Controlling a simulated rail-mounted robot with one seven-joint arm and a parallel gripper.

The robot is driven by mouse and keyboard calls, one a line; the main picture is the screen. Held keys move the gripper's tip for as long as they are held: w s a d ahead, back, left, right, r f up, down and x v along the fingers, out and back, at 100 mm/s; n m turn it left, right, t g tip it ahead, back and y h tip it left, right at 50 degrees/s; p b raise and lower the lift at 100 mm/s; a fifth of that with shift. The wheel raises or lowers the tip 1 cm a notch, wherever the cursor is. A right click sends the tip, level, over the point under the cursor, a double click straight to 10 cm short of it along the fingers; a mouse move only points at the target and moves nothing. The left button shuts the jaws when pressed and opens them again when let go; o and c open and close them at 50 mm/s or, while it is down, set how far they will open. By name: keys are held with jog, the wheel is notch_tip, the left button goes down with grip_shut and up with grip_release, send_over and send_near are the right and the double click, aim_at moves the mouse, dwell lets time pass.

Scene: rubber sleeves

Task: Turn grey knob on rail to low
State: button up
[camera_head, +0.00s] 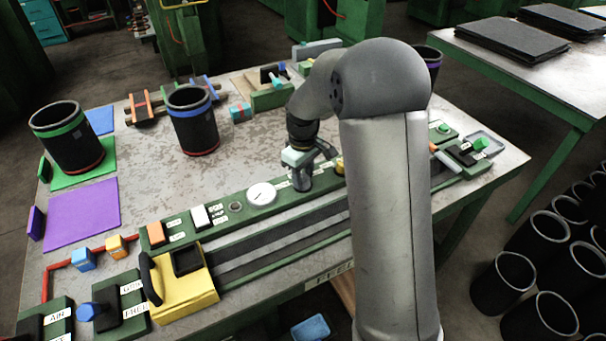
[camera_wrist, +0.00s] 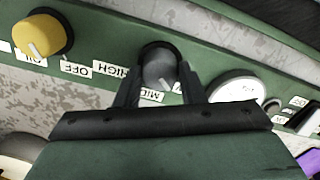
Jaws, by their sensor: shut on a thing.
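The grey knob (camera_wrist: 158,66) sits on the green rail (camera_wrist: 218,60) in the wrist view. My gripper (camera_wrist: 160,80) has one finger on each side of it and is shut on it. Labels HIGH (camera_wrist: 109,69) and MID (camera_wrist: 149,96) show beside the knob; a third label is mostly hidden behind a finger. The knob's pale pointer mark faces the label side, near MID and toward the hidden label. In the head view my gripper (camera_head: 300,166) is down at the rail (camera_head: 228,203) and hides the knob.
A yellow knob (camera_wrist: 42,35) with an OFF label is beside the grey one, and a white dial (camera_wrist: 236,88) is on its other side. The head view shows a yellow block with a black handle (camera_head: 186,284), and black sleeves (camera_head: 193,125) standing on the table.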

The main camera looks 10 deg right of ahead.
aim_at(303, 178)
dwell(0.3)
jog(key=o, duration=1)
notch_tip(303, 178, up, 18)
jog(key=shift+f, duration=0.25)
jog(key=shift+s, duration=0.1)
jog(key=s+f+m, duration=0.3)
jog(key=s+f, duration=0.1)
jog(key=s, duration=1)
jog(key=s+a+f+m+p, duration=0.1)
jog(key=s+f+m, duration=0.3)
jog(key=s, duration=1.1)
jog(key=shift+s, duration=0.2)
